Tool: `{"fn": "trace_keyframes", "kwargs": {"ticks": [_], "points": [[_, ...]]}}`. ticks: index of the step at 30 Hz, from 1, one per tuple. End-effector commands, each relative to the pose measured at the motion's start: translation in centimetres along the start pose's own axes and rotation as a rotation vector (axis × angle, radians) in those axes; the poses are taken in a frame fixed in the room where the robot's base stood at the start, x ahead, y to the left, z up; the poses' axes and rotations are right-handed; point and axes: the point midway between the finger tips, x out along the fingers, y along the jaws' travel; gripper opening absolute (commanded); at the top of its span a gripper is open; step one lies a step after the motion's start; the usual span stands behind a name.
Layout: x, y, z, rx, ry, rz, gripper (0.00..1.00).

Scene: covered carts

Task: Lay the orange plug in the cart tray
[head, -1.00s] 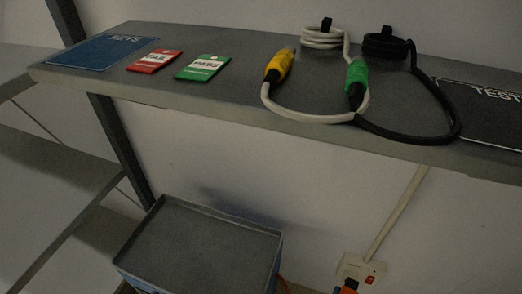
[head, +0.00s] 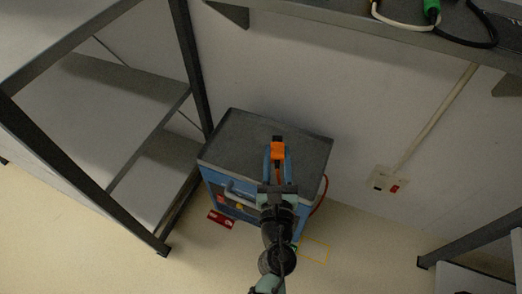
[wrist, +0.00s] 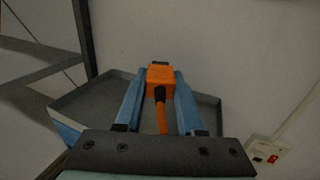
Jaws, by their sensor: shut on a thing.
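My gripper (head: 278,158) is shut on the orange plug (head: 277,149). The plug also shows between the two blue fingers in the wrist view (wrist: 160,78), with its dark end pointing away and its orange cord running back toward the palm. The cart tray (head: 233,133) is the grey, rimmed top of a blue cart. The plug is over the tray's right half in the head view; I cannot tell whether it touches the surface. The tray shows behind the fingers in the wrist view (wrist: 92,100). My arm hides part of the cart's front.
A wall socket (head: 388,180) with a red switch is right of the cart. An orange cord (head: 321,196) hangs at the cart's right side. Metal shelving (head: 150,125) stands close on the left. A red item (head: 221,219) lies by the cart. The tray's left half is bare.

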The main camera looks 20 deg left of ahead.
Motion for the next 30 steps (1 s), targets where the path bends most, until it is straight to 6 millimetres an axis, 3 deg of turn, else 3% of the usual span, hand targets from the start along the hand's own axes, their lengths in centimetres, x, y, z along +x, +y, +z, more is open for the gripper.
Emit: {"fn": "trace_keyframes", "kwargs": {"ticks": [3,8,18,25,30], "points": [[1.5,1.3,0.8,0.007,-0.008,0.026,0.00],[2.0,1.7,0.2,0.011,-0.008,0.033,0.00],[2.0,1.7,-5.0,0.012,-0.009,0.033,0.00],[2.0,1.7,-6.2,0.012,-0.009,0.033,0.00],[2.0,1.7,-8.4,0.011,-0.008,0.033,0.00]]}}
